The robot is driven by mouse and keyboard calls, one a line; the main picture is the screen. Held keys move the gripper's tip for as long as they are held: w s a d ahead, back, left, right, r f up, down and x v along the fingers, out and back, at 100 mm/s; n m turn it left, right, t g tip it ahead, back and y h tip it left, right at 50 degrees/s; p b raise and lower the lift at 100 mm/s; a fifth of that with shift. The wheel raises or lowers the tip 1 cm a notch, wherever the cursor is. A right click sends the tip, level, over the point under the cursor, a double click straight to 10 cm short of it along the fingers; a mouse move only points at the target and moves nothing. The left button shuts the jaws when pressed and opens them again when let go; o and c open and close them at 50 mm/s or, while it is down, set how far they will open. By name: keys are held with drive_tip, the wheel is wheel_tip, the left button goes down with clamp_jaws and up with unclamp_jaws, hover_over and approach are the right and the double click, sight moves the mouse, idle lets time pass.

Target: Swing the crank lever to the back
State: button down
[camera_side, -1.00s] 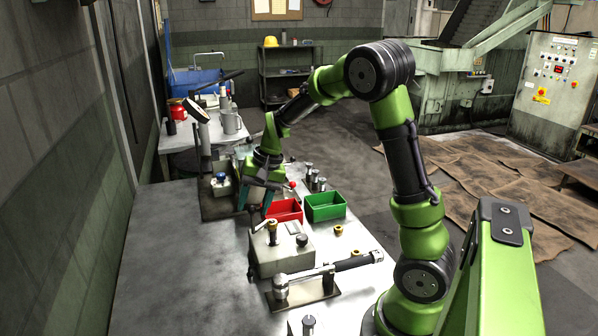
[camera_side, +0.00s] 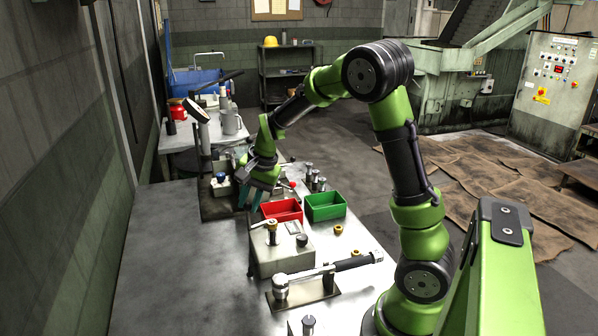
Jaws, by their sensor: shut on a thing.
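My gripper (camera_side: 249,206) is just above and behind the lever's outer end, fingers pointing down. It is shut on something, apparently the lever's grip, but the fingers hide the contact. The exact angle of the lever is hard to tell at this size.
A red bin (camera_side: 282,210) and a green bin (camera_side: 325,207) stand right of my gripper. A clamp with a black handle (camera_side: 355,262) is in front of the grey box. The bench's left side is clear.

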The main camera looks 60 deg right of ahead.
idle(0.3)
drive_tip(key=c, duration=1)
unclamp_jaws()
drive_tip(key=shift+o, duration=0.2)
drive_tip(key=v, duration=1.7)
